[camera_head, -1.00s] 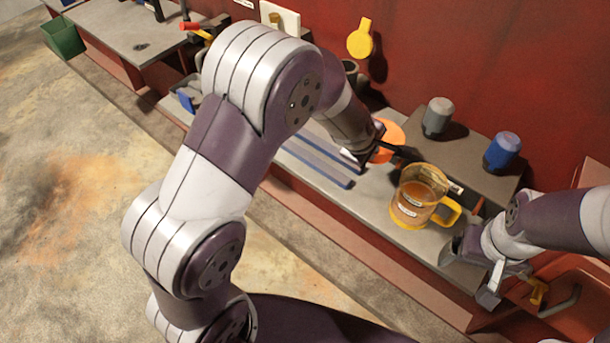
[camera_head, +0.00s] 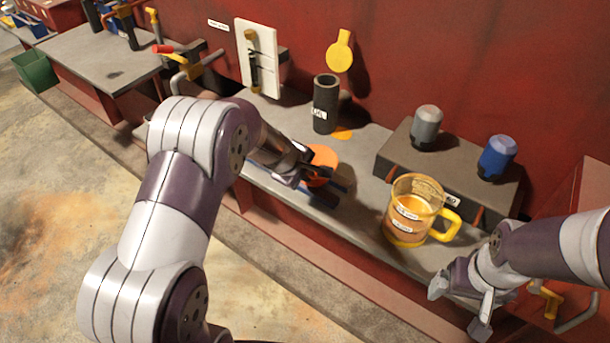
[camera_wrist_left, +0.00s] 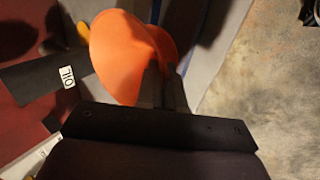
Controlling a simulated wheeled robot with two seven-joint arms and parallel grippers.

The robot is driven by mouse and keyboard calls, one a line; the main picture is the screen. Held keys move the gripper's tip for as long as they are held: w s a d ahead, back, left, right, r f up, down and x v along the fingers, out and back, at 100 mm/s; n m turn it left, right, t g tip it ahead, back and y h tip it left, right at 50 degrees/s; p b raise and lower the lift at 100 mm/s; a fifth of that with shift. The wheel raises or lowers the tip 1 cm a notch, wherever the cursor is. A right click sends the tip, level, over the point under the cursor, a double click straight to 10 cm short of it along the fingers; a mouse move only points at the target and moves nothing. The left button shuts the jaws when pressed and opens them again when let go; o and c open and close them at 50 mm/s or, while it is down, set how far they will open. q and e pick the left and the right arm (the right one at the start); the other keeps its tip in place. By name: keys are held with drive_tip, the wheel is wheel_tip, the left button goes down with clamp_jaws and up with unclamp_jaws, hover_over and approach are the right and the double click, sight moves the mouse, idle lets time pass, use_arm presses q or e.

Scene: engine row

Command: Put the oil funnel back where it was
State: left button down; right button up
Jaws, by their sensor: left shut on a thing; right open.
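The orange oil funnel (camera_head: 323,156) is held in my left gripper (camera_head: 318,182), above the grey bench (camera_head: 372,151). It also shows in the left wrist view (camera_wrist_left: 118,55), with its wide mouth toward the upper left and the dark fingers (camera_wrist_left: 163,85) shut on its lower part. A black cylinder labelled OIL (camera_head: 324,105) stands upright behind the funnel; it shows beside the funnel in the left wrist view (camera_wrist_left: 45,80). An orange patch (camera_head: 342,133) lies at its foot. My right gripper (camera_head: 462,300) is open and empty at the bench's front right.
A clear jug of amber liquid with a yellow handle (camera_head: 412,212) stands right of the funnel. A dark raised block (camera_head: 400,160) behind it carries a grey cap (camera_head: 426,128) and a blue cap (camera_head: 496,158). A yellow piece (camera_head: 340,55) is on the red wall.

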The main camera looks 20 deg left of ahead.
use_arm(q)
drive_tip(key=shift+f+b, duration=0.4)
drive_tip(key=shift+b, duration=0.1)
drive_tip(key=c, duration=1.3)
unclamp_jaws()
drive_tip(key=shift+r, duration=0.25)
drive_tip(key=shift+r+p, duration=0.65)
drive_tip(key=shift+p, duration=0.35)
drive_tip(key=p+v, duration=0.1)
drive_tip(key=v, duration=1)
drive_tip(key=s+f+m+g, duration=0.1)
drive_tip(key=s+m, duration=0.3)
drive_tip(key=s, duration=0.2)
drive_tip(key=s+f+m+g+y, duration=0.1)
drive_tip(key=s+m+g, duration=0.1)
drive_tip(key=s+m, duration=0.3)
drive_tip(key=s+f+m+g+y, duration=0.1)
drive_tip(key=s+m, duration=0.4)
drive_tip(key=s, duration=0.2)
drive_tip(key=shift+d+f+g, duration=0.25)
drive_tip(key=shift+g, duration=0.15)
